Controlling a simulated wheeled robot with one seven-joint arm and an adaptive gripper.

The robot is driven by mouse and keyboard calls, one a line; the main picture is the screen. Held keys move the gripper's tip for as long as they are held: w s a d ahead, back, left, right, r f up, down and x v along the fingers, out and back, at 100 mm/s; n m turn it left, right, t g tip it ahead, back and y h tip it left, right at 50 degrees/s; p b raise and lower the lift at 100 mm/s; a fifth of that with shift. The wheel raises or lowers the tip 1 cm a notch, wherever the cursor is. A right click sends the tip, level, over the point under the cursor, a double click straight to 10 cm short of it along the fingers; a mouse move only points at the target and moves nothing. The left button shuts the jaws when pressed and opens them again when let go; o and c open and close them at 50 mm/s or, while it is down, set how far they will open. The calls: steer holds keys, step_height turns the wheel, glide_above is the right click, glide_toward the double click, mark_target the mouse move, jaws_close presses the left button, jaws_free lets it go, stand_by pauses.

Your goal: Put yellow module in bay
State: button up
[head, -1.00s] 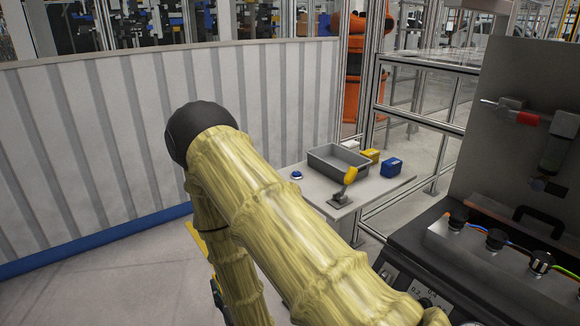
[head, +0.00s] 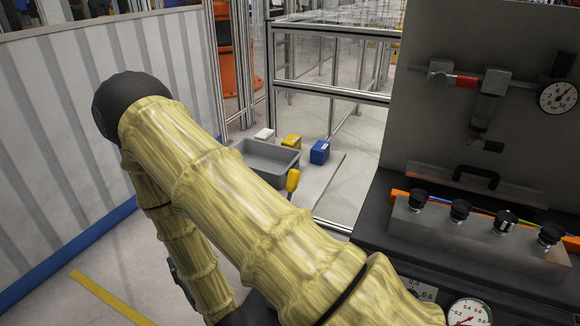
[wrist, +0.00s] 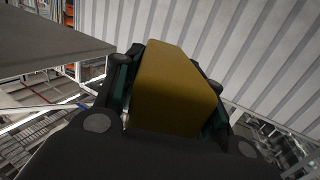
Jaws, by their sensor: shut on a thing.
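A yellow module (wrist: 178,88) fills the middle of the wrist view, between the fingers of my gripper (wrist: 170,75). My gripper is shut on it and holds it in the air, with the white corrugated wall behind. In the head view my arm hides the module, and I cannot make out the gripper's fingers there. I cannot tell which opening is the bay; no clear empty slot shows.
On the right stands a dark machine (head: 395,215) with black knobs and gauges. The corrugated wall (head: 60,130) is left.

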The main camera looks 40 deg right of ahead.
steer(key=s+d+r+m+g+h, duration=0.1)
steer(key=d+r+m+g+h, duration=0.9)
steer(key=m+h, duration=0.45)
steer(key=shift+n+g+h, duration=0.4)
steer(key=shift+n+h, duration=0.15)
steer(key=shift+h, duration=0.1)
steer(key=p+x, duration=0.4)
steer(key=x, duration=1.4)
steer(key=shift+s+d+f+p, duration=0.1)
steer(key=shift+d+p, duration=0.05)
steer(key=shift+p, duration=0.15)
steer(key=shift+f, duration=0.15)
steer(key=shift+f, duration=0.1)
steer(key=o, duration=1.1)
steer(key=shift+o, duration=0.2)
